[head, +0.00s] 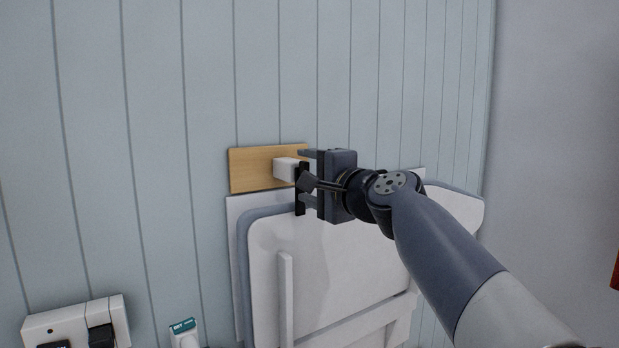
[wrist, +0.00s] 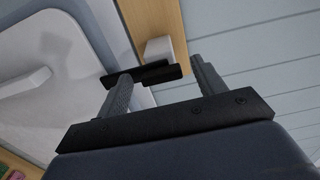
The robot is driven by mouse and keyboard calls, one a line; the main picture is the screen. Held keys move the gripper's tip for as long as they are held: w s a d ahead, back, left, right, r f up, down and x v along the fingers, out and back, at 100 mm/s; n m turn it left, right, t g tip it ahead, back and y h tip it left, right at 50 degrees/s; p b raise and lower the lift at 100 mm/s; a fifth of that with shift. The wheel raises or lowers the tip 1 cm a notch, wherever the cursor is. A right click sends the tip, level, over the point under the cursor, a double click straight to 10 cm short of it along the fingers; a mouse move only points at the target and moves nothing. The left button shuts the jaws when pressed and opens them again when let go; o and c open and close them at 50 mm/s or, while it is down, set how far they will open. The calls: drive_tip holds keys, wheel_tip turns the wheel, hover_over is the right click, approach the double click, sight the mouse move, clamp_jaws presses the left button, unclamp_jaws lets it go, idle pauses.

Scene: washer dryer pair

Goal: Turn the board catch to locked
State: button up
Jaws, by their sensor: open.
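The board catch is a black bar (head: 299,206) on a white block (head: 284,168), which sits on a wooden plate (head: 250,170) on the wall. The bar looks roughly upright, its lower end in front of the board's top edge. In the wrist view the bar (wrist: 145,74) lies across the fingertips, with the white block (wrist: 158,48) behind it. My gripper (head: 309,178) is open at the bar, one finger above and one below; it also shows in the wrist view (wrist: 160,77). I cannot tell whether the fingers touch the bar. The white board (head: 330,250) stands folded against the wall below.
A wall box with black parts (head: 75,325) is at the lower left. A small white item with a green label (head: 184,332) is right of it. The panelled wall (head: 90,150) left of the plate is bare. My arm covers the board's right part.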

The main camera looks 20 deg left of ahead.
drive_tip(key=shift+d, duration=0.1)
drive_tip(key=b+v, duration=0.2)
drive_tip(key=v, duration=0.8)
drive_tip(key=shift+s+d, duration=0.2)
drive_tip(key=shift+s, duration=0.1)
drive_tip(key=p+x, duration=0.2)
drive_tip(key=x, duration=0.8)
drive_tip(key=shift+w+a, duration=0.25)
drive_tip(key=shift+w, duration=0.05)
